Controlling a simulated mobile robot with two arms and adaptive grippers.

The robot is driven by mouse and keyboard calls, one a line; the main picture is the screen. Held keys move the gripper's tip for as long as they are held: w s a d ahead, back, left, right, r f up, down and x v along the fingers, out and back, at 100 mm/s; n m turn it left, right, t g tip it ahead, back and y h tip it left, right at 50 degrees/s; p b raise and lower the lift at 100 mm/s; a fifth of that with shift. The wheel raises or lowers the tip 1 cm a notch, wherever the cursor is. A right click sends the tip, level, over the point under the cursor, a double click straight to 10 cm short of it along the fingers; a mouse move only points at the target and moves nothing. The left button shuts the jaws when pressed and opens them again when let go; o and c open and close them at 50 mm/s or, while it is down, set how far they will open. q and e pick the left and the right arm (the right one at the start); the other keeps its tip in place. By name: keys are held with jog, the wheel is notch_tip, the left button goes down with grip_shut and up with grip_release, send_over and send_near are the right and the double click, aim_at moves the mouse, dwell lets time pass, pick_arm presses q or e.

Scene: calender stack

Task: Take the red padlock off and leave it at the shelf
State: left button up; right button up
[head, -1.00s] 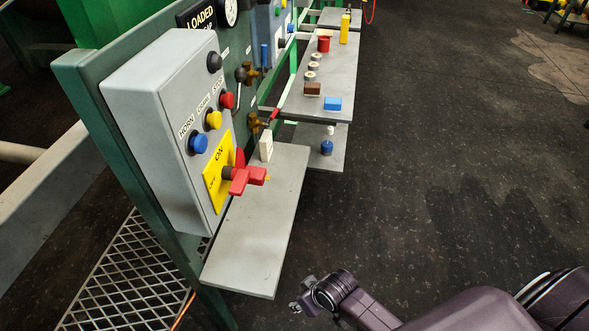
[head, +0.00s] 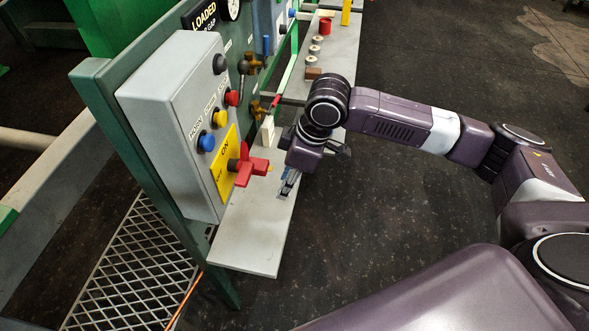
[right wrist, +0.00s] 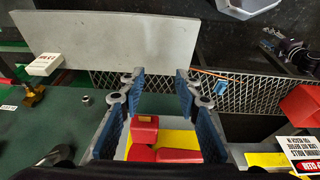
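The red padlock (head: 259,168) sits against the red switch handle (head: 243,152) on the yellow ON plate (head: 219,179). The two reds merge, so I cannot separate them fully. My right gripper (head: 286,190) is just right of the padlock, over the grey shelf (head: 248,235), apart from it. In the right wrist view my right gripper (right wrist: 158,76) is open with nothing gripped. Red parts (right wrist: 145,132) show beyond the fingers there; which is the padlock is unclear. Another red piece (right wrist: 302,104) shows at the right edge. My left gripper is not in view.
The grey control box (head: 165,120) carries blue, yellow and red buttons. A white block (head: 267,131) stands at the shelf's far end, near brass valves (head: 257,108). A farther shelf (head: 343,52) holds several small items. The near half of the grey shelf is clear.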

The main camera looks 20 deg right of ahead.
aim_at(272, 168)
jog(key=w+a+r, duration=0.1)
jog(key=w+a+r+b, duration=0.1)
jog(key=w, duration=0.1)
jog(key=shift+w+r, duration=0.15)
jog(key=shift+r, duration=0.05)
jog(key=shift+w+a+f+p, duration=0.15)
jog(key=shift+w+a+p, duration=0.3)
jog(key=shift+a, duration=0.25)
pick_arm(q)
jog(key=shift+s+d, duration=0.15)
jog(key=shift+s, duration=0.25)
pick_arm(e)
jog(key=shift+a, duration=0.1)
jog(key=shift+w+f, duration=0.1)
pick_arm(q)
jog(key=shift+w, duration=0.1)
pick_arm(e)
jog(key=shift+c, duration=0.4)
grip_shut()
